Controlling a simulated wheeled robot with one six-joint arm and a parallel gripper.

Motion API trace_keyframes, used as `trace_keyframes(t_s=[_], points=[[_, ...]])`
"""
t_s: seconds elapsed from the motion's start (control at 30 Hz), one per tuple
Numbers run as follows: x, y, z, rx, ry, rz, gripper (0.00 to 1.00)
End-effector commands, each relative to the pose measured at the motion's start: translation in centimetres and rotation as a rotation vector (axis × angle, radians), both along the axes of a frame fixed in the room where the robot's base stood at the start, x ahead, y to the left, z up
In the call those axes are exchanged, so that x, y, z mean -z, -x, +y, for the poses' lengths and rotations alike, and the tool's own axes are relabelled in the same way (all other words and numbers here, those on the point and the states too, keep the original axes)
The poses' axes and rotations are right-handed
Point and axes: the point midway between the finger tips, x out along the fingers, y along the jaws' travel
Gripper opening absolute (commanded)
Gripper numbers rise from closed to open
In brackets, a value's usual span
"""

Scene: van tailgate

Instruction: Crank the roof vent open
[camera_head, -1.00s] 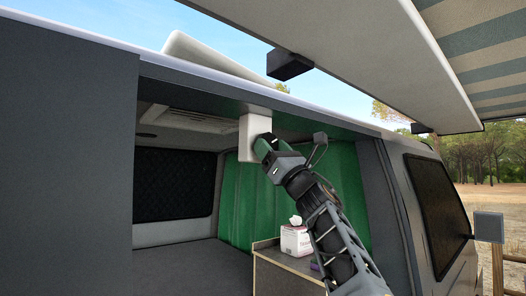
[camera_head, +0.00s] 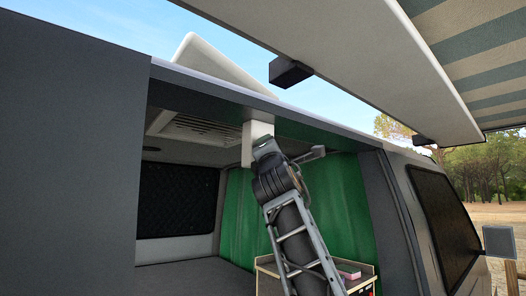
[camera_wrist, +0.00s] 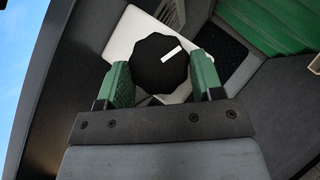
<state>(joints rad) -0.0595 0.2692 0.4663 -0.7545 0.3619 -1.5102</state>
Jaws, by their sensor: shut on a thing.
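The roof vent lid (camera_head: 215,68) is a white panel tilted up above the van roof, clearly raised at one side. Inside, the vent's grille (camera_head: 193,130) shows in the ceiling. A white crank housing (camera_head: 255,130) hangs below the roof edge. In the wrist view, a black many-sided knob (camera_wrist: 158,62) with a white mark sits in front of the white housing (camera_wrist: 122,38). My gripper (camera_wrist: 160,80) has its green fingers on both sides of the knob, shut on it. In the head view, my gripper (camera_head: 265,150) reaches up to the housing, and the knob is hidden there.
An awning (camera_head: 365,60) with a dark bracket (camera_head: 289,72) overhangs close above my arm. A green curtain (camera_head: 335,195) hangs behind it. The van's side panel (camera_head: 70,160) bounds the left.

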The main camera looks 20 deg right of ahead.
Motion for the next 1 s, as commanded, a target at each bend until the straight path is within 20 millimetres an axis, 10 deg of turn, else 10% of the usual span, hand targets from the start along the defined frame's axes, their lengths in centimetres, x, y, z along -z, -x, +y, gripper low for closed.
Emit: trace_keyframes(t_s=[1.0], points=[[-1.60, 0.63, 0.41, -0.007, -0.483, 0.177, 0.38]])
